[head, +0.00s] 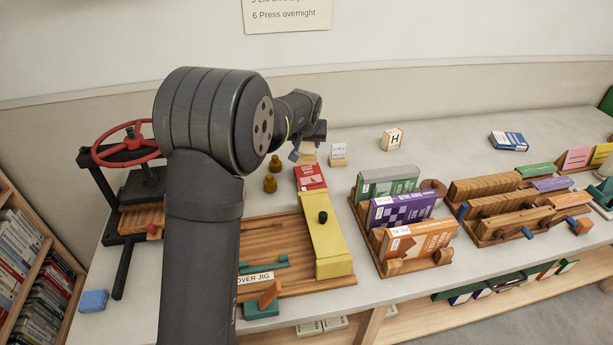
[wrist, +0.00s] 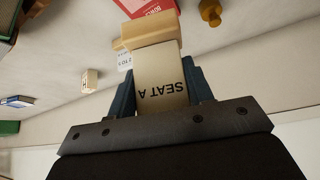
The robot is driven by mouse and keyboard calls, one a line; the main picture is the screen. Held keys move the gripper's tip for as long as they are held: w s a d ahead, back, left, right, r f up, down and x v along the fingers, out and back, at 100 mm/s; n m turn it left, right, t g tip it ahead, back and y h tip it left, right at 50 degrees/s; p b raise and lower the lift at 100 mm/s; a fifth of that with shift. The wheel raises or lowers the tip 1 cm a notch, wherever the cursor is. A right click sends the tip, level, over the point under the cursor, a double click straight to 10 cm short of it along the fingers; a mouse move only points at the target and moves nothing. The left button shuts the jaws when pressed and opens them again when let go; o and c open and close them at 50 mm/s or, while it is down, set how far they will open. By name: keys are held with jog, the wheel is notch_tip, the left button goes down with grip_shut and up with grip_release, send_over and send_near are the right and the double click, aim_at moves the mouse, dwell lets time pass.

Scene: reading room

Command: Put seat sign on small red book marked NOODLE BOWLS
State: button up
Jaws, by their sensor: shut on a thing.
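The seat sign (wrist: 160,62) is a cream card lettered SEAT A with a wooden foot (wrist: 148,30). My gripper (wrist: 158,88) is shut on the card, one dark jaw on each side. In the head view, my arm partly hides the sign (head: 308,157); it shows just behind the small red book. The small red book (head: 310,178) lies at the far end of a yellow piece on the wooden board. Its lettering is too small to read. In the wrist view, part of the red book (wrist: 141,6) shows beyond the foot. I cannot tell whether foot and book touch.
A small white card on a wooden foot (head: 338,154) stands close right of the sign. Two brass weights (head: 270,183) stand left of the red book. A book rack (head: 362,222) is to the right, and an H block (head: 392,139) stands behind it. A red-wheeled press (head: 125,148) is at left.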

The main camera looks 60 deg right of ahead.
aim_at(302, 157)
jog(key=s+a+m, duration=0.2)
jog(key=s, duration=0.8)
jog(key=shift+g, duration=0.4)
jog(key=w+f, duration=0.2)
jog(key=w, duration=0.1)
jog(key=w+d+f, duration=0.1)
jog(key=w+f, duration=0.1)
jog(key=w, duration=0.2)
jog(key=w+f, duration=0.2)
jog(key=w, duration=0.2)
jog(key=shift+w+d+f, duration=0.15)
jog(key=shift+d, duration=0.25)
jog(key=shift+f, duration=1.95)
jog(key=shift+f, duration=0.15)
jog(key=o, duration=1.3)
